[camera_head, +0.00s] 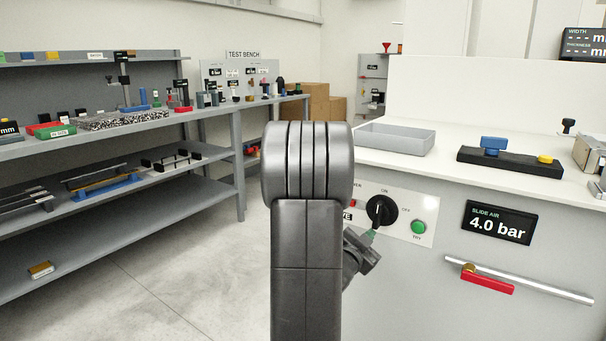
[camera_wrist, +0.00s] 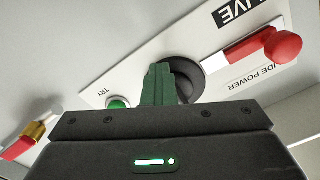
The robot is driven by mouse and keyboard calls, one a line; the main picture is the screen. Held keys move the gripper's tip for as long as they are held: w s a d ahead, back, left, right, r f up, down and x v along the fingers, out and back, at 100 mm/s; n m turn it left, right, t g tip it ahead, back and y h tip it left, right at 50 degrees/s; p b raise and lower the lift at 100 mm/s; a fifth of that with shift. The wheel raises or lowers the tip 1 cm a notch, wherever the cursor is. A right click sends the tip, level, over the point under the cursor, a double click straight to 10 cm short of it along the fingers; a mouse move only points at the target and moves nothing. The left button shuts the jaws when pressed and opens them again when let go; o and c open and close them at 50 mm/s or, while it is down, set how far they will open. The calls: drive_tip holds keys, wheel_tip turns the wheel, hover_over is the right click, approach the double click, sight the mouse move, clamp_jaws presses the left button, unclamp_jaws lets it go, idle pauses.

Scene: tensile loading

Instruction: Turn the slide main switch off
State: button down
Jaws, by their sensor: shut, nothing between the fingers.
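The slide main switch is a round black rotary knob (camera_head: 381,209) on a white panel, with ON printed above it and OFF to its right. A pale mark shows on its face, too small to read its direction surely. It also shows in the wrist view (camera_wrist: 191,72), partly hidden behind my fingers. My gripper (camera_head: 373,234) is just below the knob, partly hidden by my arm in the head view. Its green fingers are shut and empty in the wrist view (camera_wrist: 158,84), overlapping the knob's edge. I cannot tell whether they touch it.
A green TRY button (camera_head: 418,227) sits right of the knob. A red part (camera_wrist: 283,46) stands out near the LIVE label. Further right are the 4.0 bar display (camera_head: 499,223) and a red-handled valve (camera_head: 487,279) on a pipe. The floor (camera_head: 190,270) at left is clear.

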drive_tip(key=shift+w+a+r+p, duration=0.15)
drive_tip(key=shift+w+a+r, duration=0.3)
drive_tip(key=shift+a, duration=0.2)
drive_tip(key=shift+w+a+r+p, duration=0.15)
drive_tip(key=shift+w+a+r, duration=0.3)
drive_tip(key=shift+a, duration=0.15)
drive_tip(key=shift+a+r, duration=0.15)
drive_tip(key=shift+r, duration=0.05)
idle(0.4)
drive_tip(key=shift+w, duration=0.1)
drive_tip(key=v, duration=0.6)
drive_tip(key=shift+a+f+b, duration=0.25)
drive_tip(key=shift+a+b, duration=0.05)
drive_tip(key=shift+b, duration=0.1)
drive_tip(key=shift+w, duration=0.15)
